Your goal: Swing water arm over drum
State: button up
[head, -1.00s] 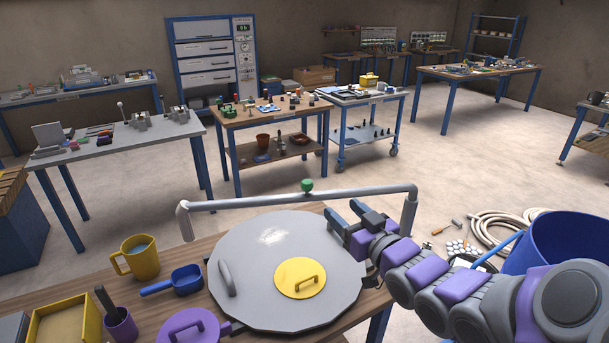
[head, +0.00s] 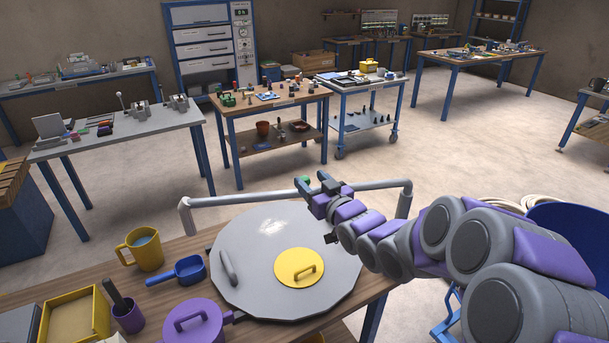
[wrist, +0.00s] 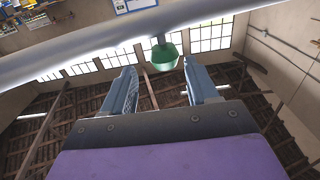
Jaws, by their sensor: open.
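The water arm (head: 245,198) is a grey pipe running left to right behind a round grey lid (head: 240,268), with a bent-down end at the left and a post at the right. A green knob (head: 304,180) on the pipe is mostly hidden behind my gripper (head: 314,180) in the head view. In the wrist view the pipe (wrist: 90,55) crosses above, and the green knob (wrist: 164,58) shows between the tips of my open gripper (wrist: 158,65); contact cannot be told. A blue drum-like tub (head: 575,240) stands at the right, partly hidden by my arm.
The lid has a yellow hatch (head: 300,268) and grey handle. On the wooden bench are a yellow mug (head: 143,252), blue scoop (head: 188,270), purple lidded pot (head: 192,325) and yellow tray (head: 75,318). A coiled hose (head: 500,204) lies on the floor.

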aim_at(299, 175)
jog(key=w+a, duration=0.3)
jog(key=a, duration=0.1)
jog(key=shift+w, duration=0.35)
jog(key=shift+d, duration=0.6)
jog(key=shift+a, duration=0.4)
jog(key=c, duration=0.6)
jog(key=shift+d, duration=0.1)
grip_shut()
